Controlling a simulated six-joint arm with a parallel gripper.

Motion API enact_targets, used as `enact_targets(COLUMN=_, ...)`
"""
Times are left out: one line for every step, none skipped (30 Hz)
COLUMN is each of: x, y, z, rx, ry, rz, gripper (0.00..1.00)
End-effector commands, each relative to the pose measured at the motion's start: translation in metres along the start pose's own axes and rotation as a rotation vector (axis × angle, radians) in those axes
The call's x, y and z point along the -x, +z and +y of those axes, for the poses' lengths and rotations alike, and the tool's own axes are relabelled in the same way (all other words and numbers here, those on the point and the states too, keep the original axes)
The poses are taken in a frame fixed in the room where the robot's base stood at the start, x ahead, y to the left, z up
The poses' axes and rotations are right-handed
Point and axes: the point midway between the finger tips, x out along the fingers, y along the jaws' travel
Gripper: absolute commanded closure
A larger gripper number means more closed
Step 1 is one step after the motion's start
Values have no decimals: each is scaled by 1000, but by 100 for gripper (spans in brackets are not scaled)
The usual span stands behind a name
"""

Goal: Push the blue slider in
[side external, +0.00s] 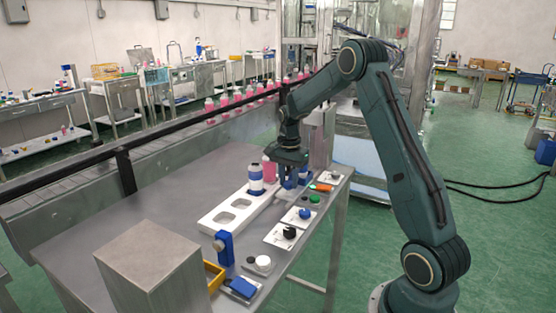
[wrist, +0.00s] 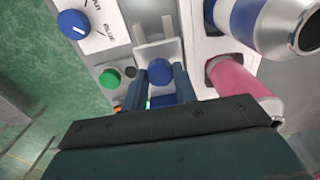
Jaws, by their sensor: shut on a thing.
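The blue slider (wrist: 160,72) shows in the wrist view as a rounded blue knob between my fingertips. It sits in front of a pale grey bracket (wrist: 157,45) with two upright rails. My gripper (wrist: 161,80) is shut on the blue slider, with one blue finger on each side. In the side external view my gripper (side external: 289,180) points down at the far right part of the table, and its fingers and body hide most of the slider. How far the slider is in cannot be told.
A white-and-blue bottle (side external: 256,178) and a pink bottle (side external: 269,169) stand close left of my gripper. A green button (wrist: 110,78) and blue dial (wrist: 73,23) are beside the slider. A white tray (side external: 213,222), a yellow bin (side external: 214,276) and a metal box (side external: 160,268) are nearer.

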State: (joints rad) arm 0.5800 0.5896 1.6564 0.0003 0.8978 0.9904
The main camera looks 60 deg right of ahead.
Motion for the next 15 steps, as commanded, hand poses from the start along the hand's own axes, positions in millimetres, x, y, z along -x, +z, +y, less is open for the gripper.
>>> enact_targets(x=0, y=-8, z=-1, rx=-3, ry=-3, rz=2, gripper=100)
enact_targets(x=1, y=-12, z=-1, rx=-4, ry=-4, rz=2, gripper=100)
enact_targets(x=1, y=-16, z=-1, rx=-4, ry=-4, rz=2, gripper=100)
enact_targets(x=1, y=-20, z=-1, rx=-3, ry=-4, rz=2, gripper=100)
enact_targets(x=1, y=-23, z=-1, rx=-3, ry=-4, rz=2, gripper=100)
enact_targets(x=1, y=-28, z=-1, rx=-3, ry=-4, rz=2, gripper=100)
enact_targets(x=1, y=-31, z=-1, rx=-3, ry=-4, rz=2, gripper=100)
enact_targets(x=1, y=-34, z=-1, rx=-3, ry=-5, rz=3, gripper=100)
enact_targets(x=1, y=-39, z=-1, rx=-3, ry=-5, rz=3, gripper=100)
enact_targets(x=1, y=-42, z=-1, rx=-2, ry=-5, rz=3, gripper=100)
enact_targets(x=1, y=-45, z=-1, rx=-2, ry=-5, rz=3, gripper=100)
enact_targets(x=1, y=-49, z=-1, rx=-3, ry=-5, rz=3, gripper=100)
enact_targets(x=1, y=-52, z=-1, rx=-3, ry=-5, rz=3, gripper=100)
enact_targets(x=1, y=-55, z=-1, rx=-3, ry=-5, rz=3, gripper=100)
enact_targets(x=1, y=-60, z=-1, rx=-2, ry=-6, rz=4, gripper=100)
